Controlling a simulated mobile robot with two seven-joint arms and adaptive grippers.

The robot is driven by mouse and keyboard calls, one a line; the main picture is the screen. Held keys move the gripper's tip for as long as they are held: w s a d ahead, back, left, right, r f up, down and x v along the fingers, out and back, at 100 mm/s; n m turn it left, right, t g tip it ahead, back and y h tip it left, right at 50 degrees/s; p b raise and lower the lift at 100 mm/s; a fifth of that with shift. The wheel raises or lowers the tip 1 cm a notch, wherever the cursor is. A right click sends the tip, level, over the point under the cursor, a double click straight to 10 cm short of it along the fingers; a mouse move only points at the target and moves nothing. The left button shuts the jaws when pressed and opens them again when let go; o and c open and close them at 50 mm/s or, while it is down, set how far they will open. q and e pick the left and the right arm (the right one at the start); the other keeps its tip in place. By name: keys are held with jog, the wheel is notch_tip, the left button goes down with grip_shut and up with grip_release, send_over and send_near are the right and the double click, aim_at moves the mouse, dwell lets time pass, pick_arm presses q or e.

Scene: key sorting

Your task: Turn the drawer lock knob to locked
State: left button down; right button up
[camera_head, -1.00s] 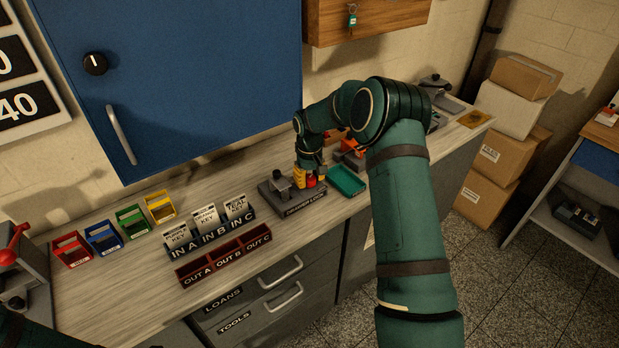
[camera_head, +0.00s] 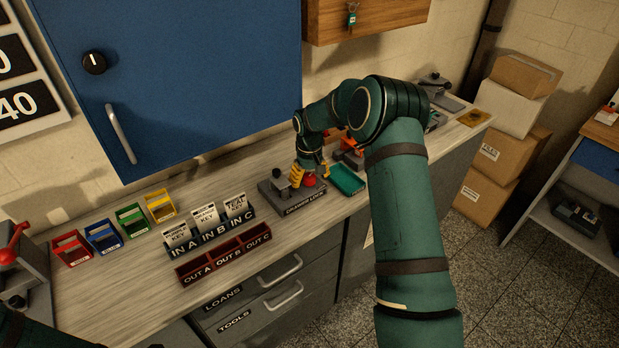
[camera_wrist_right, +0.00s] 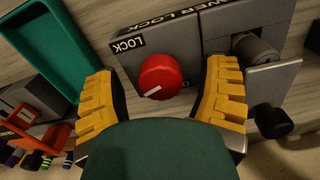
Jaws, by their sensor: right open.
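The red lock knob (camera_head: 309,180) sits on the grey drawer lock unit (camera_head: 277,198) on the counter. In the right wrist view the knob (camera_wrist_right: 160,77) shows a white pointer mark toward the lower left. My right gripper (camera_wrist_right: 160,78) is open, with one yellow finger on each side of the knob and visible gaps between. In the head view the right gripper (camera_head: 311,172) is just above the knob. My left gripper is out of view.
A teal tray (camera_head: 346,181) stands right of the lock unit, close to a finger. A black-knobbed lever (camera_head: 279,177) stands on the unit's left. IN key racks (camera_head: 210,236) and red OUT trays (camera_head: 224,255) are further left. A blue cabinet (camera_head: 190,80) hangs behind.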

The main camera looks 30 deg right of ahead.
aim_at(310, 177)
jog(key=shift+r, duration=0.1)
notch_tip(310, 177, up, 12)
dwell(0.5)
jog(key=shift+s+f, duration=0.1)
jog(key=shift+f, duration=0.1)
